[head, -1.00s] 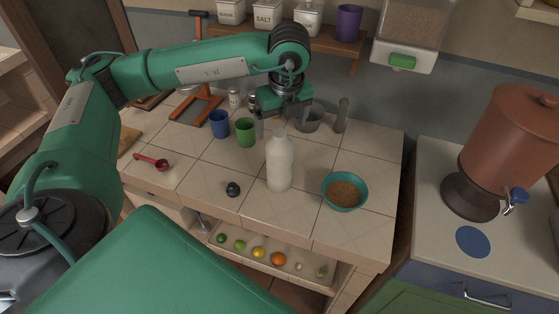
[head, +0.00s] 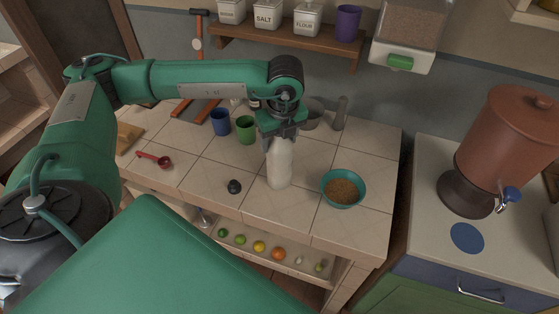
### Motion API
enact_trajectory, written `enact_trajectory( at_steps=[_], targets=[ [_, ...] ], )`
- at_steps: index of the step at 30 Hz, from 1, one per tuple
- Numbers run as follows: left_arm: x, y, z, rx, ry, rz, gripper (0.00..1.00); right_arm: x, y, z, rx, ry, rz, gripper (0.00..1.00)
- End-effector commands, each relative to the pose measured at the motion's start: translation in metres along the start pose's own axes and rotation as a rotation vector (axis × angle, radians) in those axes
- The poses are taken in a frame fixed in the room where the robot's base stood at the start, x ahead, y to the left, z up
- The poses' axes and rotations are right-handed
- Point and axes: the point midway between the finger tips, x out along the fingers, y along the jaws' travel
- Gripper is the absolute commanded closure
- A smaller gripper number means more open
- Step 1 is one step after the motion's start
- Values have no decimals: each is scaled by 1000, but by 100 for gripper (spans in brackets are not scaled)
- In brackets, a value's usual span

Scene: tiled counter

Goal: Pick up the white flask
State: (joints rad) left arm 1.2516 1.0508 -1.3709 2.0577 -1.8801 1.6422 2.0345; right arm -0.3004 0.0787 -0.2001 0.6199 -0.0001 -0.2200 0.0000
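The white flask (head: 280,168) stands upright on the tiled counter (head: 312,212), left of a teal bowl (head: 343,197). My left gripper (head: 281,143) points down over the flask from above, and its fingers look spread on either side of the flask's upper part. The flask's top is hidden behind the gripper, and contact is not clear. My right gripper is not in the view.
A blue cup (head: 220,122) and a green cup (head: 246,130) stand left of the gripper. A small dark object (head: 234,187) lies near the flask, and a red scoop (head: 155,160) is farther left. A grey pestle (head: 341,113) stands upright behind.

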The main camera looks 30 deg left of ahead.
Motion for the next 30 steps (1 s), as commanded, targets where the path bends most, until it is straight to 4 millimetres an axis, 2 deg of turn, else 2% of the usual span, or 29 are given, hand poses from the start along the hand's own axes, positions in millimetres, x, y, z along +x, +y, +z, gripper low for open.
enact_trajectory(
  at_steps=[1,6,15,20,26,30],
  targets=[
    [0,0,0,0,0,0,70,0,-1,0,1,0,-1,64],
    [0,0,0,0,0,0,100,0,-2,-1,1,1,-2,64],
    [-3,-1,1,0,-1,-3,100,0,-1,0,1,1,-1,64],
    [-13,-1,2,-1,-1,-6,100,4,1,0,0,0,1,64],
    [-45,-2,7,-2,-2,-8,100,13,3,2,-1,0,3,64],
    [-86,-2,13,-1,-4,-10,100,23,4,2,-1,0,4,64]
  ],
)
